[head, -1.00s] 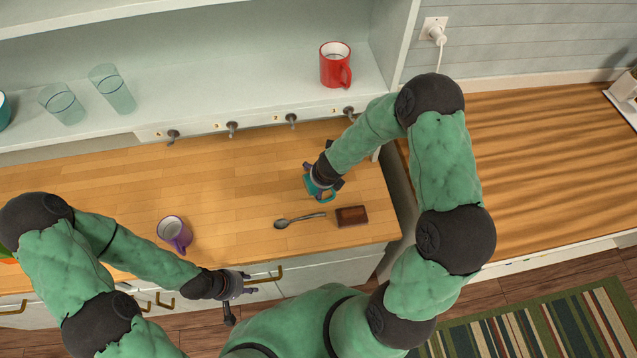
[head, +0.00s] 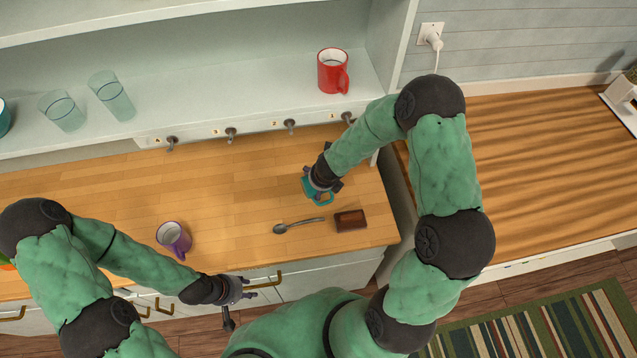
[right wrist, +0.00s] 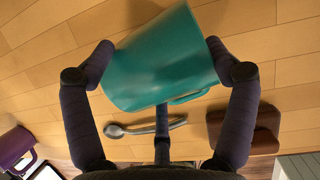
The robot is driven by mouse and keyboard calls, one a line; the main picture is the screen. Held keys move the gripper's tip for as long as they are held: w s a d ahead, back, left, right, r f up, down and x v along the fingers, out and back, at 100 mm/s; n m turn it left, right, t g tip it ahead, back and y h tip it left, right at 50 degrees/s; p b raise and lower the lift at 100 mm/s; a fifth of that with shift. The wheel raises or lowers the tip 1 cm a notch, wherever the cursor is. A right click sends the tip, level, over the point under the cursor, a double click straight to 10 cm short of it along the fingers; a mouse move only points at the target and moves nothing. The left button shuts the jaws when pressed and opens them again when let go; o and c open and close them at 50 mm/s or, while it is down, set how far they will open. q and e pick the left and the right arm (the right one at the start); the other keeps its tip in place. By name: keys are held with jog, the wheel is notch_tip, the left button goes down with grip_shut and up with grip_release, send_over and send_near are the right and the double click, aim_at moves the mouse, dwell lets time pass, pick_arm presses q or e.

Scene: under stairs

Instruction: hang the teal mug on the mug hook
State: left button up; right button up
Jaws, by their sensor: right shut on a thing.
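The teal mug (head: 325,197) is in my right gripper (head: 322,183), mostly covered by it in the head view. In the right wrist view the teal mug (right wrist: 160,60) sits between the two fingers of my right gripper (right wrist: 158,58), with its handle low at the right. I cannot tell whether it touches the counter. A row of hooks runs under the shelf edge, with number labels beside them; the rightmost hook (head: 347,117) is behind my right gripper. My left gripper (head: 248,287) is empty in front of the counter's front edge, its fingers seemingly apart.
A purple mug (head: 174,237), a spoon (head: 298,225) and a brown block (head: 350,220) are on the wooden counter (head: 110,200). A red mug (head: 332,72) and two glasses (head: 112,97) stand on the shelf above the hooks. The middle of the counter is clear.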

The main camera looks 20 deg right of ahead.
jog(key=s+a+r+p, duration=0.1)
jog(key=s+a+r, duration=0.3)
jog(key=s+r, duration=0.7)
jog(key=shift+s+r, duration=0.3)
jog(key=shift+s, duration=0.85)
jog(key=o, duration=0.6)
jog(key=c, duration=0.8)
jog(key=shift+a, duration=0.1)
